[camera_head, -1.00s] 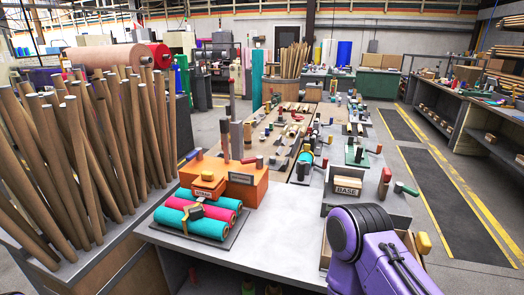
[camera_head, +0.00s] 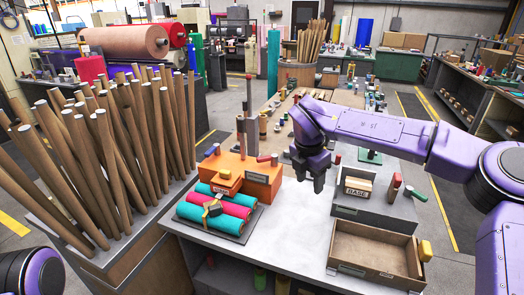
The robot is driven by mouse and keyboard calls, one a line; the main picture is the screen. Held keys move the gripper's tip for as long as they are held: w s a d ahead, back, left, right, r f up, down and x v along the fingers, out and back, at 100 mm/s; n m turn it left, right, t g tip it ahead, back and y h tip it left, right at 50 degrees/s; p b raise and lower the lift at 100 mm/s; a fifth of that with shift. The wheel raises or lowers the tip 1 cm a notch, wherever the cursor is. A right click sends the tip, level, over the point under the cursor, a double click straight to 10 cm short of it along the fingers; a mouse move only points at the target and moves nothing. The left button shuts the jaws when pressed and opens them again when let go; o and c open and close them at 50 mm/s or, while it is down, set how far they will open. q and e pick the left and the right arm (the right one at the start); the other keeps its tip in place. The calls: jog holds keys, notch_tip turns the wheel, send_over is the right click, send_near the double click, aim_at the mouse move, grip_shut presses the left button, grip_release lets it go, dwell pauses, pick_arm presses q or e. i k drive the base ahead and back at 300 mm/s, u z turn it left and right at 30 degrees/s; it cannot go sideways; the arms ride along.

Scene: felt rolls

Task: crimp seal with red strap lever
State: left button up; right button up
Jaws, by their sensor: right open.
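An orange strapping machine (camera_head: 262,178) stands on the grey bench, with a small labelled block at its front. A red-tipped lever (camera_head: 267,158) lies across its top, and a tall post with a red top (camera_head: 249,77) rises behind it. In front, teal and red felt rolls (camera_head: 232,209) lie side by side on a dark tray, with a dark strap and seal (camera_head: 213,207) across them. My right gripper (camera_head: 314,184) is open and empty, pointing down above the bench, right of the orange machine and apart from it. My left gripper is out of view; only part of my left arm shows.
A bundle of brown tubes (camera_head: 110,150) stands at the left. A box labelled BASE (camera_head: 357,187) and an open brown tray (camera_head: 375,250) are on the right. The bench front (camera_head: 290,235) between rolls and tray is clear.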

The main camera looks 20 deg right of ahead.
aim_at(273, 158)
jog(key=i, duration=1.4)
